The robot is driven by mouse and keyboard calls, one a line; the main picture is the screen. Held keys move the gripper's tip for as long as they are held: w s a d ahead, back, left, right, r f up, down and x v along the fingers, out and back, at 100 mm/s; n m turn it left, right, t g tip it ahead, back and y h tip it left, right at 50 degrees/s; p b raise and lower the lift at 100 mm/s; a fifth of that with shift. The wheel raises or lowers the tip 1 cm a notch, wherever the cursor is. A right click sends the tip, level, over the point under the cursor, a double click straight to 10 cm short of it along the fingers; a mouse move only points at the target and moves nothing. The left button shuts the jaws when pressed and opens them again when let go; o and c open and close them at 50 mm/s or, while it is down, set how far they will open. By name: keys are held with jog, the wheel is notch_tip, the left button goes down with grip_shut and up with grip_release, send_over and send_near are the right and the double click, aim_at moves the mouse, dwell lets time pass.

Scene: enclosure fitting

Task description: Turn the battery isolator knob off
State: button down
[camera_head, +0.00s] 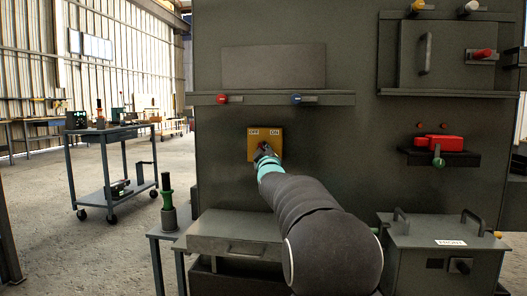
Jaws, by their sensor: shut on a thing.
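The battery isolator sits on the dark panel as a yellow plate (276,136) marked OFF at upper left and ON at upper right. My gripper (264,152) is at the plate's middle, shut on the knob. My gripper and arm cover most of the knob, so I cannot tell which mark it points to. My arm reaches up to the plate from the lower right.
A shelf (330,98) with a red and a blue handle is above the plate. A red part (438,143) sits on a bracket at right. A grey box (440,262) stands below it. A flat case (235,236) lies under my arm. A wheeled cart (90,150) stands left.

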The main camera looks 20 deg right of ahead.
jog(key=c, duration=1.2)
grip_release()
jog(key=shift+a+r, duration=0.1)
jog(key=shift+a, duration=0.05)
jog(key=v, duration=1.2)
